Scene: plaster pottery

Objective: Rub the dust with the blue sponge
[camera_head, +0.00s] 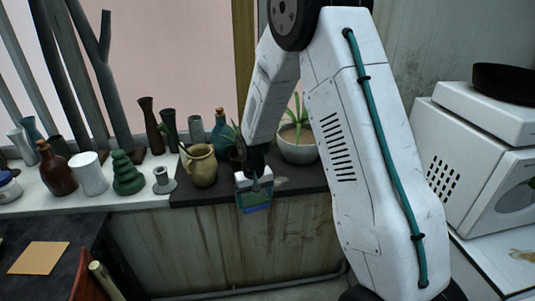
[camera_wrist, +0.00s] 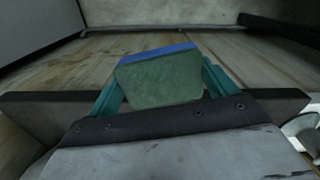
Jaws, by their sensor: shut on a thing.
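My gripper (camera_head: 254,196) hangs at the front edge of the dark counter, pointing down. It is shut on the sponge (camera_head: 257,208), which shows green with a blue face. In the wrist view the sponge (camera_wrist: 160,80) sits between the two teal fingers of my gripper (camera_wrist: 162,88), its blue side along the far edge. A small pale tan smudge (camera_head: 281,181), perhaps dust, lies on the dark counter just right of my gripper. Another tan patch (camera_head: 524,255) lies on the white surface at the far right. I cannot tell which is the task's dust.
A yellowish jug (camera_head: 201,165) stands on the dark counter (camera_head: 190,196) left of my gripper. A white bowl with a plant (camera_head: 298,146) stands behind it. Several vases and bottles line the white sill at left. A white oven-like box (camera_head: 480,165) stands at right.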

